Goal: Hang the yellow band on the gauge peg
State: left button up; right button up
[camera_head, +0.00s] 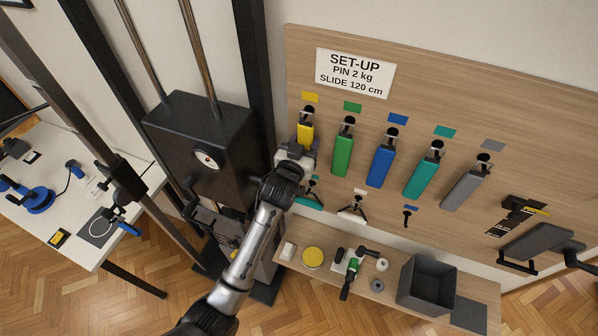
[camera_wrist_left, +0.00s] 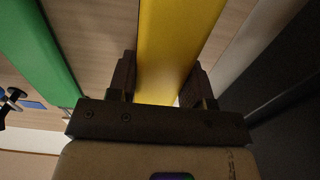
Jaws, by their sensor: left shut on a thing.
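The yellow band (camera_head: 305,133) hangs on the first peg from the left of the wooden board, under a yellow label. My left gripper (camera_head: 299,152) is shut on it from below. In the left wrist view the yellow band (camera_wrist_left: 172,55) runs between the two fingers of the gripper (camera_wrist_left: 165,85). My gripper hides the band's lower end. A black box with a round white-faced gauge (camera_head: 206,159) stands left of the board. I cannot make out a peg on it. My right gripper is not in view.
Green (camera_head: 343,152), blue (camera_head: 382,165), teal (camera_head: 424,177) and grey (camera_head: 465,187) bands hang to the right of the yellow one. Below, a shelf carries a grey bin (camera_head: 427,283) and small items. A white table (camera_head: 60,180) stands at the left. Dark posts flank the gauge box.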

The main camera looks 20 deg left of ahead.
pick_arm(q)
jog(key=shift+f, duration=0.2)
dwell(0.6)
jog(key=o, duration=1.2)
